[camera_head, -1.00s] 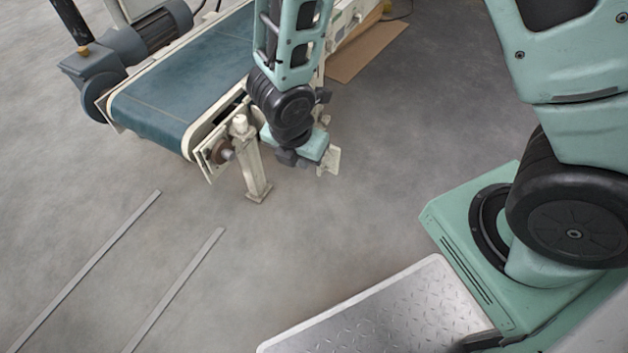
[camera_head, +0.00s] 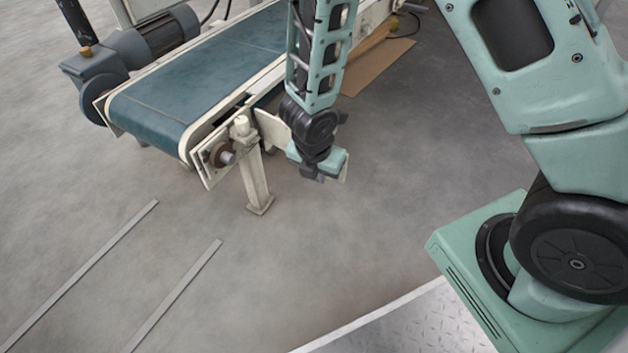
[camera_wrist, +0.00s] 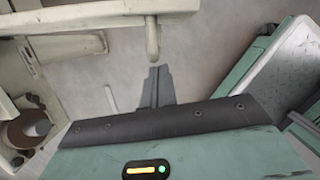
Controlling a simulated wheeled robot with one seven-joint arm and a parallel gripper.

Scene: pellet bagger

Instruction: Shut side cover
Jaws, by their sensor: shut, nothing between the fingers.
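The side cover (camera_head: 272,128) is a cream panel on the near side of the conveyor. It stands swung out from the frame, leaving a gap, and my gripper hides part of it. A cream edge shows just right of my gripper. My gripper (camera_head: 313,176) is shut and empty, pointing down in front of the cover. In the wrist view, the shut fingers (camera_wrist: 158,72) lie just below a cream bar end that hangs from a cream panel (camera_wrist: 100,18) across the top. I cannot tell whether they touch it.
The conveyor with its blue belt (camera_head: 190,85) runs to the back. Its cream support leg (camera_head: 254,180) and a roller end (camera_head: 221,155) stand left of my gripper. A brown sheet (camera_head: 378,62) lies on the floor behind.

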